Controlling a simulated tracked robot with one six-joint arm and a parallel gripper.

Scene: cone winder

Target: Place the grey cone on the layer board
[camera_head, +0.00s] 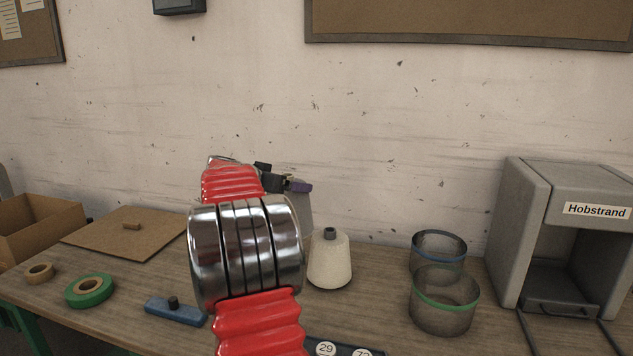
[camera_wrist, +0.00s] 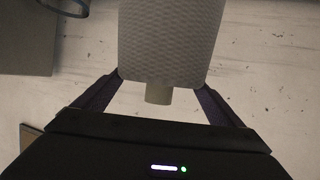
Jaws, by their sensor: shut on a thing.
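In the head view the grey cone (camera_head: 304,215) shows only in part behind my red arm and steel rings. My gripper (camera_head: 290,185) is above the bench there, mostly hidden.
A cream cone (camera_head: 330,262) stands upright right of my arm. Two mesh cylinders (camera_head: 440,318) and the grey Hobstrand machine (camera_head: 520,225) stand further right. At left are an open cardboard box (camera_head: 40,235), tape rolls (camera_head: 90,291) and a blue tool (camera_head: 175,312).

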